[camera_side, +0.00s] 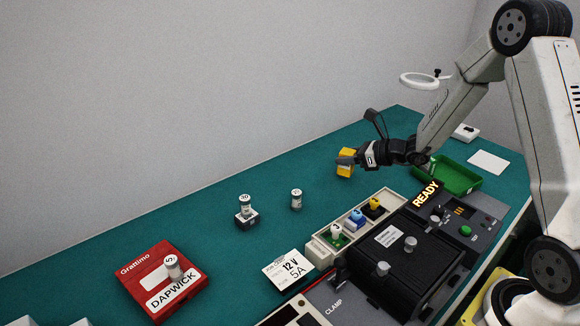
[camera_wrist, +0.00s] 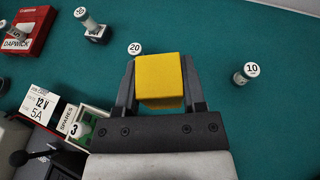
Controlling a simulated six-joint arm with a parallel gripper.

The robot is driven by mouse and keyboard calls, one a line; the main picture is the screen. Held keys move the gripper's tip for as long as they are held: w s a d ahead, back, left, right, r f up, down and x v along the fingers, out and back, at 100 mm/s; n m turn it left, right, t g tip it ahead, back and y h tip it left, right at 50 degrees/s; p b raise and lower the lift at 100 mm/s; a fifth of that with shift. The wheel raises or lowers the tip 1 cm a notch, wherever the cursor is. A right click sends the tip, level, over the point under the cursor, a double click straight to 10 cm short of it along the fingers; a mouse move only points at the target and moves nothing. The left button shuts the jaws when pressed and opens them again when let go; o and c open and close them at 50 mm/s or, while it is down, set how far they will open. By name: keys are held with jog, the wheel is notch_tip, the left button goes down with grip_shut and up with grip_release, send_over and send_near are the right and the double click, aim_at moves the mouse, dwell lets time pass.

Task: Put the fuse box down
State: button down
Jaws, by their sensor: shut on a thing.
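My gripper (camera_side: 362,157) is shut on a plain yellow box (camera_side: 345,162), the only box-like thing in its grip. In the wrist view the yellow box (camera_wrist: 160,80) sits between the two fingers of my gripper (camera_wrist: 160,85), one on each side. It is over the green mat (camera_side: 240,180) at the back of the bench. I cannot tell from these views how far its underside is from the mat.
White canisters stand nearby: one (camera_side: 296,198) left of the gripper, one (camera_side: 245,207) on a dark base, and the 10 canister (camera_wrist: 245,73). The spares tray (camera_side: 318,250), black clamp unit (camera_side: 400,265), green tray (camera_side: 460,178) and red case (camera_side: 150,300) surround some bare mat.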

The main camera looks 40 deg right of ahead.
jog(key=w+f, duration=0.2)
jog(key=w, duration=0.1)
jog(key=w+d+f, duration=0.1)
jog(key=w+f, duration=0.2)
jog(key=w, duration=0.1)
jog(key=w+d+f, duration=0.1)
jog(key=w+f, duration=0.2)
jog(key=w, duration=0.1)
jog(key=shift+w+f, duration=0.3)
jog(key=shift+w, duration=0.05)
jog(key=shift+f, duration=0.1)
jog(key=shift+w+f, duration=0.15)
jog(key=shift+f, duration=0.05)
jog(key=shift+w+d+f, duration=0.1)
jog(key=shift+f, duration=1.45)
jog(key=shift+f, duration=0.2)
jog(key=shift+c, duration=0.8)
grip_release()
